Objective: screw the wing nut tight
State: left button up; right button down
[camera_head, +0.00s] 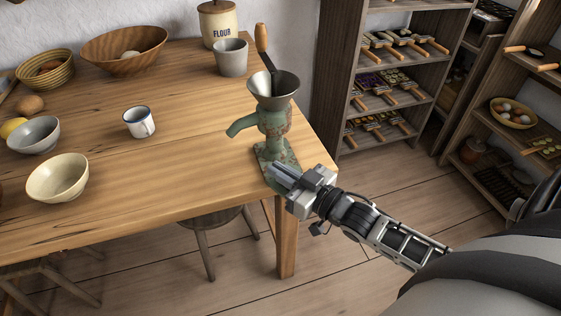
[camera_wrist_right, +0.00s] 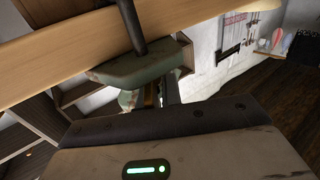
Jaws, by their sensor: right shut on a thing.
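A green, worn hand mill (camera_head: 274,120) with a grey metal funnel (camera_head: 273,92) and a wooden-handled crank stands at the table's right corner. My right gripper (camera_head: 284,177) is at the table edge, just below the mill's foot. In the right wrist view, the green clamp part (camera_wrist_right: 140,68) with a dark rod lies against the table edge. Below it, the right gripper (camera_wrist_right: 158,97) is shut on a small greenish piece, the wing nut (camera_wrist_right: 150,96), mostly hidden by the clamp and the gripper body. My left gripper is not in view.
The wooden table (camera_head: 190,130) holds an enamel mug (camera_head: 139,122), a grey cup (camera_head: 231,58), a flour jar (camera_head: 218,24) and several bowls. A stool (camera_head: 205,232) stands under the table near its right leg (camera_head: 285,240). Shelves (camera_head: 395,75) stand behind at right; the floor between is clear.

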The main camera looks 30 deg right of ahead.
jog(key=shift+w+d+m+t+h+p, duration=0.15)
jog(key=shift+m+h+p, duration=0.55)
jog(key=shift+m+h, duration=0.7)
jog(key=shift+d+m+t+h+p, duration=0.2)
jog(key=shift+m+h+p, duration=0.55)
jog(key=shift+h, duration=1.25)
jog(key=c, duration=1.6)
grip_release()
jog(key=s, duration=0.5)
jog(key=s+a, duration=0.1)
jog(key=s, duration=1)
jog(key=shift+a+b, duration=0.15)
jog(key=shift+b, duration=0.25)
jog(key=shift+w, duration=0.1)
